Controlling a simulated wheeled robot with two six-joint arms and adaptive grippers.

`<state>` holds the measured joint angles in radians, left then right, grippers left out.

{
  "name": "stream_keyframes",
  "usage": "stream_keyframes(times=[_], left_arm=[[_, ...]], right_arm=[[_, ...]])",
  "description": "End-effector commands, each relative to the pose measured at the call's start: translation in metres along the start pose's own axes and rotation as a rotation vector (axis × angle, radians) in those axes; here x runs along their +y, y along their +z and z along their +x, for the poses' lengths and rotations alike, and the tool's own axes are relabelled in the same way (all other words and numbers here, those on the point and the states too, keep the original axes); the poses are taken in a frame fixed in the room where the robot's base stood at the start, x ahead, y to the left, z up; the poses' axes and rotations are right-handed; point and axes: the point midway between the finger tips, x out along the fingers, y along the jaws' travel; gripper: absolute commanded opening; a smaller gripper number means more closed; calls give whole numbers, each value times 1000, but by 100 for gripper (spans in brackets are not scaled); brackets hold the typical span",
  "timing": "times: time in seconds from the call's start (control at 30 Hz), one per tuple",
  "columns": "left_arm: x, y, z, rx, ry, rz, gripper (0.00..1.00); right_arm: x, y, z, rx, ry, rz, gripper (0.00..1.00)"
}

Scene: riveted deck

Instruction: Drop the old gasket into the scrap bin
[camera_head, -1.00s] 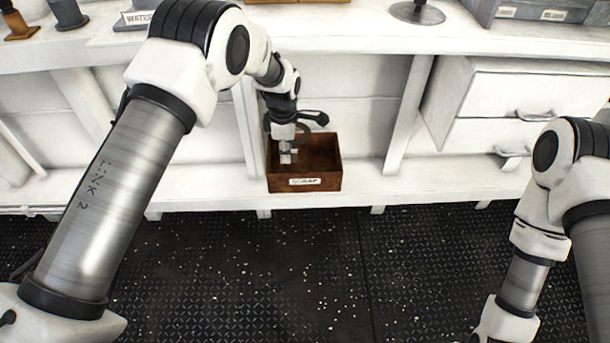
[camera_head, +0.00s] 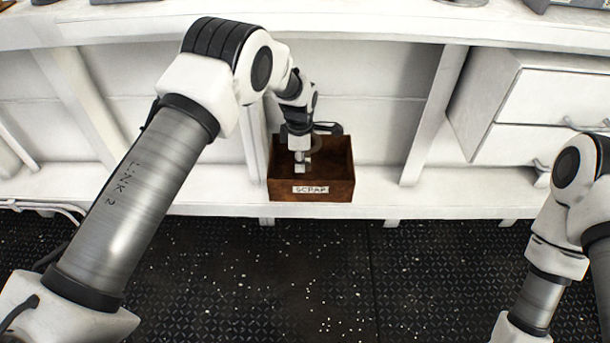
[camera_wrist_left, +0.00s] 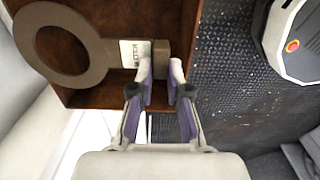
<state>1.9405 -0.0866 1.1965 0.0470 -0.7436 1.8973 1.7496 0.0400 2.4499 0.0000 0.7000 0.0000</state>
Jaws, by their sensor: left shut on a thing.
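The scrap bin (camera_head: 318,191) is an open rust-brown box with a SCRAP label, standing on the white lower shelf. My left gripper (camera_head: 301,167) points down over the bin's opening. In the left wrist view, my left gripper (camera_wrist_left: 161,78) is shut on the end block of the old gasket's tab. The old gasket (camera_wrist_left: 92,50) is a flat grey-brown ring with a pale label on its tab, and it lies across the view of the bin's inside (camera_wrist_left: 180,30). In the head view the gasket is small and dark, so its exact height is unclear. My right gripper is out of view.
White shelf dividers (camera_head: 435,115) stand on either side of the bin, and a white upper shelf (camera_head: 370,25) runs above it. White drawers (camera_head: 555,110) are at the right. The dark riveted floor (camera_head: 300,270) in front is clear.

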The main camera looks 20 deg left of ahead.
Motion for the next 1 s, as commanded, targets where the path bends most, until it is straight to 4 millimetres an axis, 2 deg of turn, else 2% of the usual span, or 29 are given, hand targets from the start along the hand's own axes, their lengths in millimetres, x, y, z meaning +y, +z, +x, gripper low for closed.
stream_keyframes(times=[0.1,0.13,0.2,0.57,0.83,1.0], left_arm=[[0,0,-1,0,0,0,0],[0,0,-1,0,0,0,19],[0,0,-1,0,0,0,44],[0,0,-6,0,1,0,45],[1,0,-56,-1,3,0,45],[0,0,-75,0,1,0,45]], right_arm=[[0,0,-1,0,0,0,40],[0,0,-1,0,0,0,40],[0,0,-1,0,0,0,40],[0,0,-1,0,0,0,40],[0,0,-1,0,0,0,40],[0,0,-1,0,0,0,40]])
